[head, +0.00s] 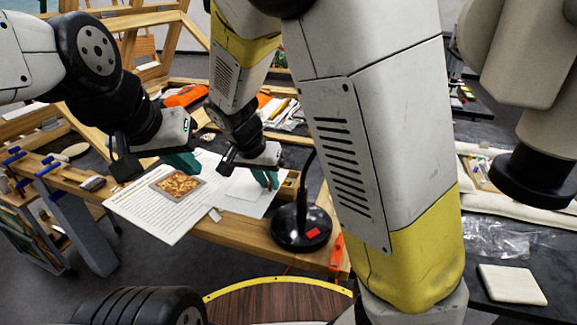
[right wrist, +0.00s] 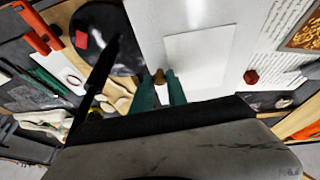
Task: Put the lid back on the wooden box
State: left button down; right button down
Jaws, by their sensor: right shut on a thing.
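My right gripper (head: 268,180) is low over the papers on the wooden workbench. Its teal fingers are shut on a small brown thing (right wrist: 158,76), with something white below it in the right wrist view; I cannot tell whether this belongs to the lid. A small open wooden box (head: 288,186) appears beside the right gripper, partly behind the lamp base. No lid can be made out for certain. My left gripper (head: 183,163) hangs over the upper edge of the printed sheet, apart from the box; its finger gap is not clear.
A black lamp base (head: 300,228) with a thin stem stands close to the box. A printed sheet (head: 160,195) and a white card (head: 245,184) cover the bench (head: 240,235). A small dark red thing (right wrist: 251,77) lies near the card. A pale square pad (head: 512,284) lies far right.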

jog(key=w+d+f, duration=0.2)
jog(key=w+d, duration=0.1)
jog(key=w, duration=0.4)
jog(key=w+d+f, duration=0.3)
jog(key=w, duration=0.4)
jog(key=shift+w, duration=0.2)
jog(key=shift+d+f, duration=0.1)
jog(key=shift+f, duration=0.5)
jog(key=c, duration=1.3)
grip_release()
jog(key=shift+r, duration=0.1)
jog(key=shift+r, duration=0.3)
jog(key=v, duration=1.2)
jog(key=shift+w+r, duration=0.1)
jog(key=shift+r, duration=0.15)
